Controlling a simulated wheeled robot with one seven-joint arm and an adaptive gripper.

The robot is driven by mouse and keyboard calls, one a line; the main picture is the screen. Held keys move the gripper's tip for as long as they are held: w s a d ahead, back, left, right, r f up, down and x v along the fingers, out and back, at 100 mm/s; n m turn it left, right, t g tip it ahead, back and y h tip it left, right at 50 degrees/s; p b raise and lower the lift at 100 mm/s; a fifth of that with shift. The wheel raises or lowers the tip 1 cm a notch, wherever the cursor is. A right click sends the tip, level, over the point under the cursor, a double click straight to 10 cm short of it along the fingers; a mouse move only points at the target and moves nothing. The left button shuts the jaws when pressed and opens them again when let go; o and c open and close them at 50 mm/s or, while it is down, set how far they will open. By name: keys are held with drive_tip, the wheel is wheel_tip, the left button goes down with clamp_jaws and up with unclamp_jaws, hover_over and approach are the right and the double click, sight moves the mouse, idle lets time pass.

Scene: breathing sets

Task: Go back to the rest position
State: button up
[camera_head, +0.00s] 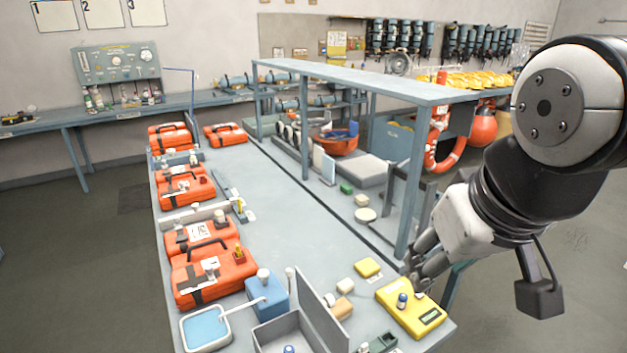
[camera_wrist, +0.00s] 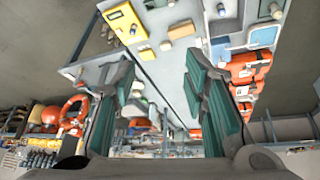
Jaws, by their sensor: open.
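My gripper (camera_head: 428,262) is at the right in the head view, beside the right edge of the workbench and above the yellow case's far end. In the wrist view its two fingers (camera_wrist: 160,98) stand wide apart with green pads, and nothing is between them. The gripper is open and empty. My arm comes in from the right edge of the head view.
The grey workbench (camera_head: 262,205) carries orange cases (camera_head: 213,277), a blue box (camera_head: 267,291), a grey open bin (camera_head: 285,330) and a yellow case (camera_head: 411,308). A raised shelf (camera_head: 350,82) on posts stands close behind my gripper. Open floor (camera_head: 560,270) lies at the right.

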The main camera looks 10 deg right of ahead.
drive_tip(key=shift+s+a+y, duration=0.15)
drive_tip(key=shift+s+a, duration=0.05)
drive_tip(key=shift+s, duration=0.35)
drive_tip(key=shift+s+a+y, duration=0.15)
drive_tip(key=shift+s+a, duration=0.05)
drive_tip(key=shift+s, duration=0.3)
drive_tip(key=shift+w+f+b, duration=0.65)
drive_tip(key=shift+w+b, duration=0.1)
drive_tip(key=shift+d, duration=0.1)
